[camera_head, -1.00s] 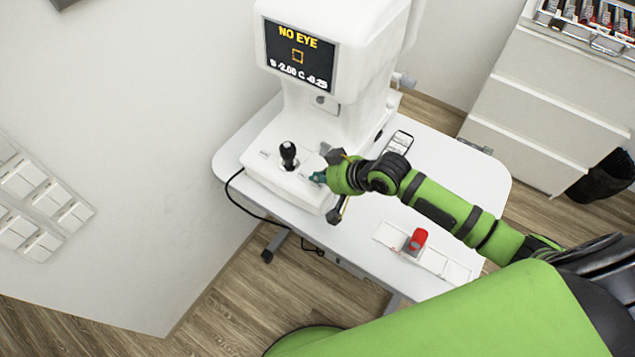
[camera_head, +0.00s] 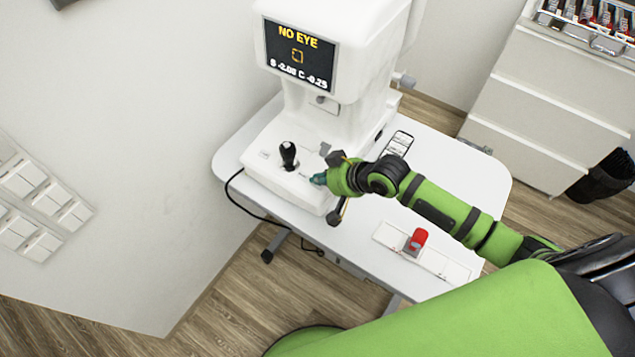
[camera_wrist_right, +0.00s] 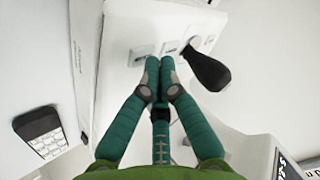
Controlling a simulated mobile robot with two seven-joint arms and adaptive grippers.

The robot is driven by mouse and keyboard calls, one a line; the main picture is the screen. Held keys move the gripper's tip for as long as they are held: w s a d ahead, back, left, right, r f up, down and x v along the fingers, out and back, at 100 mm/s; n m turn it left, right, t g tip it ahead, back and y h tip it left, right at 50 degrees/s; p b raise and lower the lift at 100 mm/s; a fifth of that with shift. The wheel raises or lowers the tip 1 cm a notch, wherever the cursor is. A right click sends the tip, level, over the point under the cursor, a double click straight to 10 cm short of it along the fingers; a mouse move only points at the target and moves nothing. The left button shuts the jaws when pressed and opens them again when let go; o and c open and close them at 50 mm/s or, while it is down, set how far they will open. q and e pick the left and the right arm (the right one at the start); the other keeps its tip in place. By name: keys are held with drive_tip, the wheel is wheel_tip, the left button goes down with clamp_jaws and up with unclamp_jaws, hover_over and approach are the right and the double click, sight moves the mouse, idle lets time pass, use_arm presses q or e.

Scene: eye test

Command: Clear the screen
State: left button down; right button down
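The screen (camera_head: 299,74) on the white eye-test machine (camera_head: 350,40) is lit. It reads "NO EYE", with a small orange square outline and a line of S and C values below. My right gripper (camera_head: 319,179) reaches the front of the machine's base, right of the black joystick (camera_head: 288,154). In the right wrist view its teal fingers (camera_wrist_right: 160,65) are together and empty, close to a small labelled button (camera_wrist_right: 141,54) and another one (camera_wrist_right: 170,47). I cannot tell whether the fingertips touch the base. The joystick knob (camera_wrist_right: 208,70) is just right of them. My left gripper is out of view.
The machine stands on a white table (camera_head: 470,180). A phone-like device (camera_head: 398,143) lies behind my right arm, and a red object (camera_head: 418,240) sits on a white strip in front. A drawer cabinet (camera_head: 545,95) stands right. A black cable hangs at the table's left edge.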

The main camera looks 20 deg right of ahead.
sight(318, 189)
drive_tip(key=shift+f, duration=0.3)
idle(0.5)
drive_tip(key=shift+r, duration=0.1)
drive_tip(key=shift+s+r+p, duration=0.1)
drive_tip(key=shift+r+p, duration=0.5)
drive_tip(key=shift+p, duration=0.3)
drive_tip(key=r+p, duration=0.1)
drive_tip(key=p, duration=0.1)
drive_tip(key=r+p, duration=0.4)
drive_tip(key=shift+s+a+r, duration=0.1)
drive_tip(key=shift+s+a, duration=0.1)
drive_tip(key=shift+a, duration=0.1)
idle(0.6)
